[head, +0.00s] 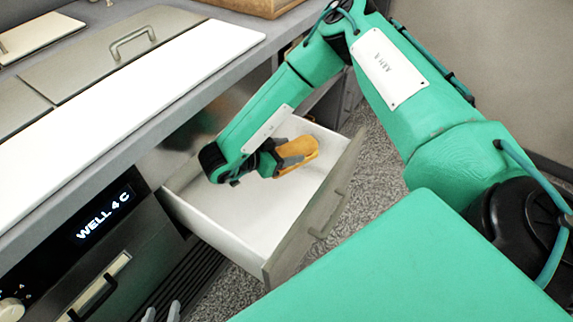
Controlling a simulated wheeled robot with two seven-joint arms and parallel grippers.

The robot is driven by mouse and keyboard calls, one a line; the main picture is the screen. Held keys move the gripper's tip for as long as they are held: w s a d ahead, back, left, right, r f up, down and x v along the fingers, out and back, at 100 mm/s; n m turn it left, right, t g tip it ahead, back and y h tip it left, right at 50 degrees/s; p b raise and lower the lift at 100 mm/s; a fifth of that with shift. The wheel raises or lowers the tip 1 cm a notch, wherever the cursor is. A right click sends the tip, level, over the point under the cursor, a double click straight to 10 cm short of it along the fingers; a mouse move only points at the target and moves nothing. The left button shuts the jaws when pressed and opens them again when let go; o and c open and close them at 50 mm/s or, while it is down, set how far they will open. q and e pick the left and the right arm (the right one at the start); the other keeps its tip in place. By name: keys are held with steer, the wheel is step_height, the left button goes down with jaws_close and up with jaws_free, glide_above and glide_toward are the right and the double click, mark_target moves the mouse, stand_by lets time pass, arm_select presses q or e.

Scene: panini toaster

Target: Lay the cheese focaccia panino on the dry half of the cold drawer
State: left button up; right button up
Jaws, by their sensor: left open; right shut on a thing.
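The cheese focaccia panino (298,148) is an orange-brown piece. It is over the far right part of the open cold drawer (225,230), near its front panel. My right gripper (284,160) is shut on the panino, and the arm reaches across the drawer from above. I cannot tell whether the panino touches the drawer floor. The drawer's visible floor is plain white and bare; no divider shows between halves, and my arm hides its far part. Two grey fingertips of my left gripper (162,312) show at the bottom edge, apart and empty, left of the drawer.
The counter (150,115) above has a long white board (165,85) and a metal lid with a handle (132,42). A wooden tray (255,5) stands at the back. Speckled floor lies beyond the drawer.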

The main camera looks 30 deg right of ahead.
step_height(320, 180, down, 4)
steer(key=shift+b, duration=0.45)
arm_select(q)
steer(key=shift+w+d+r+t+h, duration=0.15)
steer(key=shift+d+t+h, duration=0.1)
steer(key=shift+d+t, duration=0.2)
steer(key=shift+d+r+t+h, duration=0.1)
steer(key=shift+d+t+h, duration=0.2)
steer(key=shift+d, duration=0.2)
arm_select(e)
steer(key=shift+f, duration=0.4)
arm_select(q)
steer(key=shift+d+r+t, duration=0.15)
steer(key=shift+d+t, duration=0.1)
steer(key=shift+d, duration=0.05)
arm_select(e)
steer(key=shift+f, duration=0.65)
steer(key=o, duration=1.2)
steer(key=shift+r, duration=0.15)
